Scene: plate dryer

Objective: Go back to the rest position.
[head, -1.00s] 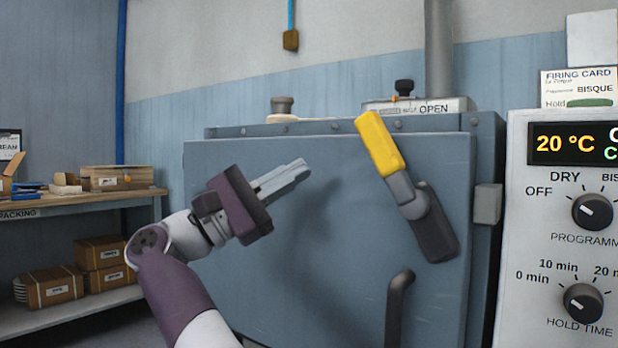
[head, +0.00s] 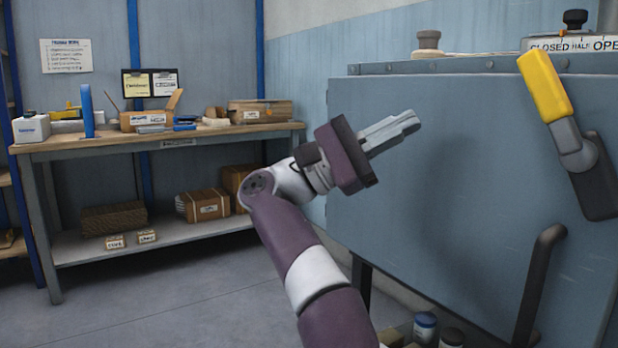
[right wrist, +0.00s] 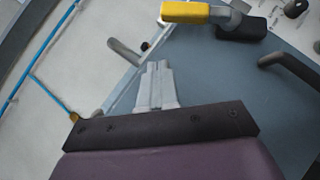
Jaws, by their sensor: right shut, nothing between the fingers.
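My right gripper (head: 408,122) is shut and empty. In the head view it is held up in front of the blue-grey dryer door, pointing up and to the right. In the right wrist view its closed fingers (right wrist: 155,75) point toward the door's edge. The dryer door (head: 430,190) looks shut. Its yellow-handled latch (head: 545,88) is to the right of the gripper, apart from it, and also shows at the top of the right wrist view (right wrist: 186,12). My left gripper is not in view.
A dark bar handle (head: 538,285) stands out from the door at lower right. A packing bench (head: 170,140) with boxes and tools is at the left. Small jars (head: 425,325) stand low beneath the door. The floor (head: 190,300) between bench and dryer is clear.

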